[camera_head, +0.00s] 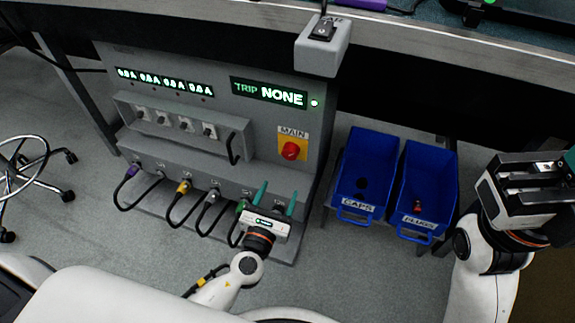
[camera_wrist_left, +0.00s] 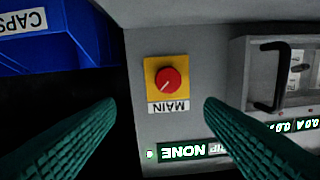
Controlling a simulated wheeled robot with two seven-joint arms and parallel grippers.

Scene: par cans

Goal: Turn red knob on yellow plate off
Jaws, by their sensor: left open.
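The red knob (camera_head: 291,151) sits on a yellow plate (camera_head: 284,137) labelled MAIN, on the front of a grey panel. The left wrist view shows the knob (camera_wrist_left: 169,80) upside down, with a short slanted white mark on its face, on the yellow plate (camera_wrist_left: 151,67). My left gripper (camera_head: 277,198) is open and empty, below the knob in the head view and apart from it. In the wrist view its green fingers (camera_wrist_left: 160,107) spread to either side, with the knob beyond and between them. My right gripper (camera_head: 500,195) is at the right edge; its jaw opening is unclear.
The panel (camera_head: 263,155) has a TRIP NONE display (camera_head: 270,93), current readouts, a guarded switch row (camera_head: 180,127) with a black handle, and plugged cables below. Blue bins marked CAPS (camera_head: 357,207) and PLUGS (camera_head: 417,222) stand right. A grey switch box (camera_head: 322,50) is above.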

